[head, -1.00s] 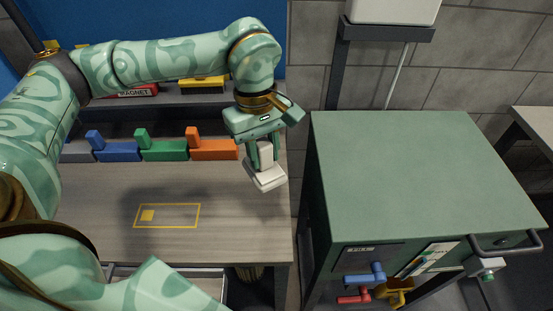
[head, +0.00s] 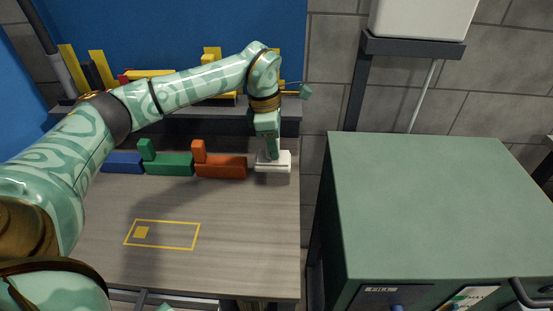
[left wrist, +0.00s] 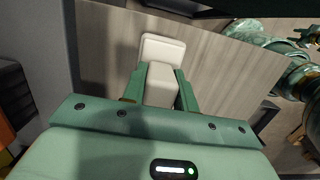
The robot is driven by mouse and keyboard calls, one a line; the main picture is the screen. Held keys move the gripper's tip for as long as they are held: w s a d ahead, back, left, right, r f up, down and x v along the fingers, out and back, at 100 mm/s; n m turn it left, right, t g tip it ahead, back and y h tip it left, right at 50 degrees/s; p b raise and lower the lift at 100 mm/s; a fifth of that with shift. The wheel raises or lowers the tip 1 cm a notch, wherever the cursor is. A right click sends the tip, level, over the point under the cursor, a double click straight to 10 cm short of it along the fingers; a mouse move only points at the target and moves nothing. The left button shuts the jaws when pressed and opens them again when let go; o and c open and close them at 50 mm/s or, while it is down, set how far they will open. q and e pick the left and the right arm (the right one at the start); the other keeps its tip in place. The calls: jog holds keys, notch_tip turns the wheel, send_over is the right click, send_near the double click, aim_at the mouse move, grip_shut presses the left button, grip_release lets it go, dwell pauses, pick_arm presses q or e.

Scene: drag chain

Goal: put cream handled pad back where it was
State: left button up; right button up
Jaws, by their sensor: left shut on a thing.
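The cream handled pad (head: 273,166) is at the right end of the row of coloured handled pads, beside the orange one (head: 222,166), near the table's right edge. My left gripper (head: 268,152) is above it, shut on its handle. In the left wrist view the cream pad (left wrist: 163,48) shows between the two green fingers (left wrist: 160,88). The pad looks level; I cannot tell whether its base touches the table. My right gripper is not in view.
Green (head: 168,163) and blue (head: 122,162) handled pads stand left of the orange one. A yellow outlined rectangle (head: 163,249) marks the bare tabletop in front. A shelf (head: 200,120) runs behind the row. A green cabinet (head: 430,200) stands right, past a gap.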

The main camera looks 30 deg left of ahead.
pick_arm(q)
jog(key=shift+w+a+f, duration=0.25)
jog(key=shift+w+f, duration=0.2)
jog(key=shift+f, duration=0.15)
jog(key=f, duration=0.1)
jog(key=f+b, duration=0.2)
jog(key=f, duration=0.1)
jog(key=shift+w+a, duration=0.2)
jog(key=shift+w, duration=0.1)
jog(key=shift+r, duration=0.15)
jog(key=o, duration=0.9)
jog(key=shift+o, duration=0.2)
notch_tip(320, 180, up, 12)
jog(key=s+a+p, duration=0.1)
jog(key=p, duration=0.3)
jog(key=shift+a, duration=0.25)
